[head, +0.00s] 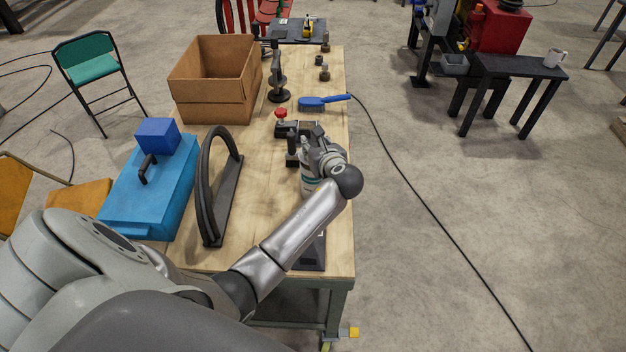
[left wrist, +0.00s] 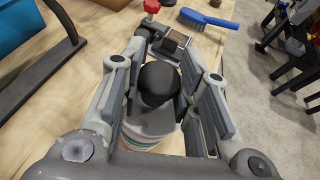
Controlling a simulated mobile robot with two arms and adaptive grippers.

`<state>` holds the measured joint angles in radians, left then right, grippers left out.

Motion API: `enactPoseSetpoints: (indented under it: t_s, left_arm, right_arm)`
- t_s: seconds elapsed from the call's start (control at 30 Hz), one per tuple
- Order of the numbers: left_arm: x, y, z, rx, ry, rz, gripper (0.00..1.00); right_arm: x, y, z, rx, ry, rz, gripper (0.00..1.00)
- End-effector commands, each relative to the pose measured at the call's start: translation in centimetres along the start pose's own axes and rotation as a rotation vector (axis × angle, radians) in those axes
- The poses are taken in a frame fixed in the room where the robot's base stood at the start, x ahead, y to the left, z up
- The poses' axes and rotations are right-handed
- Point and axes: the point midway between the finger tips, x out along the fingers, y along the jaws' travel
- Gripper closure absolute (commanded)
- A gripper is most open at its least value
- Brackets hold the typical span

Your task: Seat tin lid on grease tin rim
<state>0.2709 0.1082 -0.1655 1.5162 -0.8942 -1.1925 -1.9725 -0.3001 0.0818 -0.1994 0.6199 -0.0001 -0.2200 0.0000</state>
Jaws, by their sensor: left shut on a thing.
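The grease tin (head: 307,185), white with a teal band, stands on the wooden workbench under my left gripper (head: 316,150). In the left wrist view, the tin (left wrist: 139,138) shows below the grey tin lid (left wrist: 150,122), which has a round black knob (left wrist: 160,80). The fingers of my left gripper (left wrist: 165,85) are on both sides of the knob, shut on the lid by it. The lid is over the tin's top; I cannot tell whether it touches the rim all round. The far side of the rim is hidden. My right gripper is not in view.
A clamp-like fixture with a red knob (head: 281,113) is just beyond the tin, with a blue brush (head: 324,102) farther back. A black curved belt piece (head: 212,190), blue toolbox (head: 150,195) and cardboard box (head: 212,105) are to the left. The bench's right edge is close.

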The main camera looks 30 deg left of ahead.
Motion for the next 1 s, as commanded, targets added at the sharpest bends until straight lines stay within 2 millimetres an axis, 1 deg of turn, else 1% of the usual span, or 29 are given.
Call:
enactPoseSetpoints:
  t_s: [1.0]
  left_arm:
    - [0.6,0.0,-1.5,0.001,-0.001,0.0,0.93]
  right_arm:
    - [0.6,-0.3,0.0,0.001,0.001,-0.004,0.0]
